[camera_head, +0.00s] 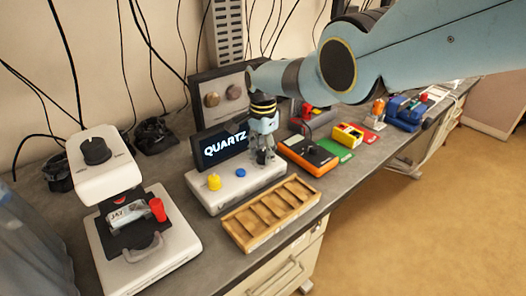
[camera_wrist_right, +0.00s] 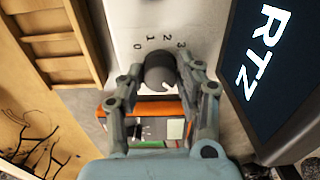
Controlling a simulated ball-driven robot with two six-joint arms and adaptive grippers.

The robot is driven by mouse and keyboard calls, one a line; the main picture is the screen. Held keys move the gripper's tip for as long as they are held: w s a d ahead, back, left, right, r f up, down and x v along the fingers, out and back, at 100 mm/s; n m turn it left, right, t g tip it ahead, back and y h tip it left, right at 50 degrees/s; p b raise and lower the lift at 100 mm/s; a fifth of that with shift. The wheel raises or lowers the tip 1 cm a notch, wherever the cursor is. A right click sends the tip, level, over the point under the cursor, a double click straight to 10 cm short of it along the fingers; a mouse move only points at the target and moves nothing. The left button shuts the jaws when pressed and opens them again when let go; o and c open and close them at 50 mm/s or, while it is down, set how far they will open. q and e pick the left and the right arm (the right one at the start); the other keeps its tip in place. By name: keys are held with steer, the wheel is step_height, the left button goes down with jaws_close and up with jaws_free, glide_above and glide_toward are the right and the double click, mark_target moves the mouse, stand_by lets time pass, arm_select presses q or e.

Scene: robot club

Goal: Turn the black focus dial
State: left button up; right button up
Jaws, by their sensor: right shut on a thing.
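A black dial (camera_wrist_right: 159,69) stands on the white panel of the device with the "QUARTZ" screen (camera_head: 224,146). Printed marks 0 to 3 curve around its far side in the wrist view. A pale mark shows on its near edge. My right gripper (camera_wrist_right: 162,76) has a finger on each side of the dial and is shut on it. In the head view the right gripper (camera_head: 265,157) points down at the right end of the white device (camera_head: 240,192) and hides the dial. Another black knob (camera_head: 95,151) tops the white instrument at the left. My left gripper is not in view.
A wooden compartment tray (camera_head: 270,212) lies in front of the device. An orange-edged box (camera_head: 309,155) stands close on its right. The screen rises close behind the gripper.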

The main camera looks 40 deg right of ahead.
mark_target(262, 152)
steer(key=o, duration=1.1)
steer(key=shift+o, duration=0.2)
steer(key=shift+w+r, duration=0.1)
steer(key=shift+r, duration=0.45)
step_height(262, 152, up, 11)
